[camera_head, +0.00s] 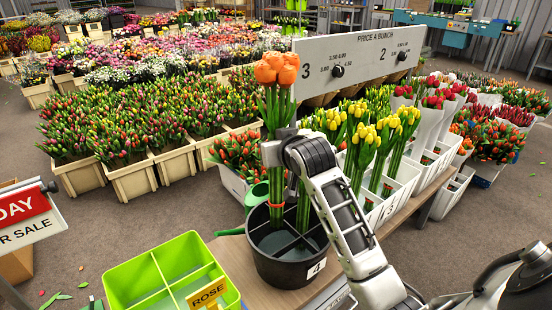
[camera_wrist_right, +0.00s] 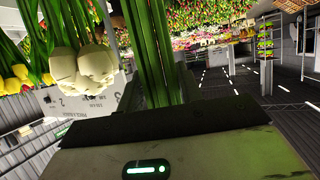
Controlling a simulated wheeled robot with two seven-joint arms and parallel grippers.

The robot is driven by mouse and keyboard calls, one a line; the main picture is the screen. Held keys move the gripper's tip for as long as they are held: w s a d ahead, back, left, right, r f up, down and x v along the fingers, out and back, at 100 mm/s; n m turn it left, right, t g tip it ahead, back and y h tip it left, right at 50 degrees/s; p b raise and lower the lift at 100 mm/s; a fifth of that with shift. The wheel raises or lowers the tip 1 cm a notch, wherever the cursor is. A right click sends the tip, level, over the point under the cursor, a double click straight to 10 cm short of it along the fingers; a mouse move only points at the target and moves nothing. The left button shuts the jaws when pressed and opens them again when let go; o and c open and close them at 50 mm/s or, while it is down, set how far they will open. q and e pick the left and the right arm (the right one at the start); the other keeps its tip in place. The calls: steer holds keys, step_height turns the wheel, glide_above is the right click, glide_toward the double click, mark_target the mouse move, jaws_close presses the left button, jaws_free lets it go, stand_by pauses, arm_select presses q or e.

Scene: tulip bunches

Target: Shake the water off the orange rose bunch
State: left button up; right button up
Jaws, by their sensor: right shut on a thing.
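The orange rose bunch (camera_head: 276,70) stands upright above the black bucket (camera_head: 290,268) marked 4 in the head view. My right gripper (camera_head: 275,150) is shut around its green stems, below the heads. A red band shows lower on the stems, whose lower part is inside the bucket's rim or just in front of its back wall; I cannot tell whether the ends touch water. In the right wrist view green stems (camera_wrist_right: 160,50) run up from the gripper; the orange heads are out of that view. My left gripper is not in view.
A divided lime-green box (camera_head: 150,270) with a ROSE label stands at front left. More stems (camera_head: 303,208) stand in the bucket, partly behind my arm. White crates of yellow tulips (camera_head: 365,135) are close on the right. A price board (camera_head: 360,60) stands behind. Cream flower heads (camera_wrist_right: 85,68) show in the wrist view.

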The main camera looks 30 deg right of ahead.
step_height(320, 180, down, 3)
steer(key=shift+r, duration=0.1)
stand_by(0.8)
